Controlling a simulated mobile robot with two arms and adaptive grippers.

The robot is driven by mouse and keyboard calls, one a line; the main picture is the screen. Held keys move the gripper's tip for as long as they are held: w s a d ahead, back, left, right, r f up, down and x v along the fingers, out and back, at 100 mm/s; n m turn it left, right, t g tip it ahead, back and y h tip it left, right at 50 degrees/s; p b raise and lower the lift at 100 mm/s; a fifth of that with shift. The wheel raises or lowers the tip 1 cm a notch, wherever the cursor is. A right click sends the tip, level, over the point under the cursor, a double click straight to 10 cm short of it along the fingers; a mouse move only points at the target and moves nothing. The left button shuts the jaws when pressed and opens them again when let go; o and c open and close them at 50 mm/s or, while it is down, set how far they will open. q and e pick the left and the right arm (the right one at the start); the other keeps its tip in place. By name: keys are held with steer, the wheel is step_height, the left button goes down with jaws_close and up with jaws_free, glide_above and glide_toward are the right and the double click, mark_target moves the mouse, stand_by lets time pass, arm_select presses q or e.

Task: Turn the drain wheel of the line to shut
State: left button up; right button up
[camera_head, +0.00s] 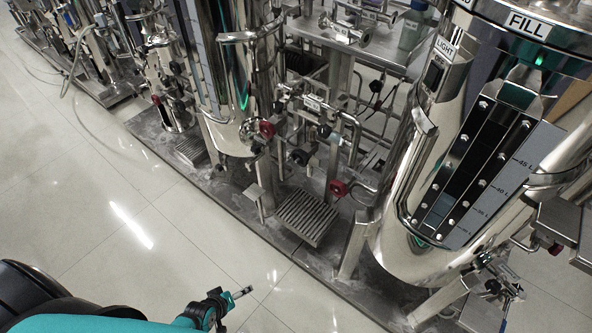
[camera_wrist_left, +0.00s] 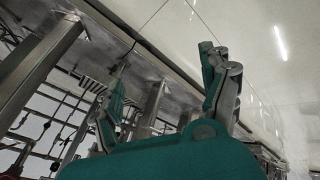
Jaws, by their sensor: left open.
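Several small red handwheels sit on the steel pipework in the head view. One red wheel (camera_head: 267,129) is beside the lower end of the middle tank. Another red wheel (camera_head: 338,187) is on a pipe left of the large right tank, and a third red wheel (camera_head: 555,248) is low at the right. I cannot tell which is the drain wheel. My left gripper (camera_head: 236,305) is over the floor at the bottom, well apart from the wheels. In the left wrist view its two fingers (camera_wrist_left: 165,62) are spread with nothing between them. My right gripper is not in view.
The large tank (camera_head: 400,255) with a FILL label (camera_head: 529,25) stands at the right. A floor grate (camera_head: 306,217) lies on the skid base (camera_head: 225,205), whose edge runs diagonally. Legs and pipes crowd the skid. The tiled floor (camera_head: 100,190) at the left is clear.

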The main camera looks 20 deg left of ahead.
arm_select(q)
steer(key=w+a+r+n+t+b, duration=0.2)
steer(key=w+r+n+t+b, duration=0.15)
steer(key=w, duration=0.45)
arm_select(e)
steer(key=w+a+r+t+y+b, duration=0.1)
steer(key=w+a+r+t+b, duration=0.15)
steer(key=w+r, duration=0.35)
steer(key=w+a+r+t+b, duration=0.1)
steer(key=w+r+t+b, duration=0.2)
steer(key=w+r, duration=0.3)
arm_select(q)
steer(key=n+t+h+b, duration=0.6)
steer(key=n+t+b, duration=0.15)
steer(key=n, duration=0.65)
glide_toward(297, 161)
steer(key=shift+g, duration=0.3)
steer(key=x, duration=0.6)
steer(key=b+x, duration=0.1)
steer(key=x, duration=0.3)
steer(key=shift+r, duration=0.4)
steer(key=shift+w+d, duration=0.2)
steer(key=shift+w, duration=0.3)
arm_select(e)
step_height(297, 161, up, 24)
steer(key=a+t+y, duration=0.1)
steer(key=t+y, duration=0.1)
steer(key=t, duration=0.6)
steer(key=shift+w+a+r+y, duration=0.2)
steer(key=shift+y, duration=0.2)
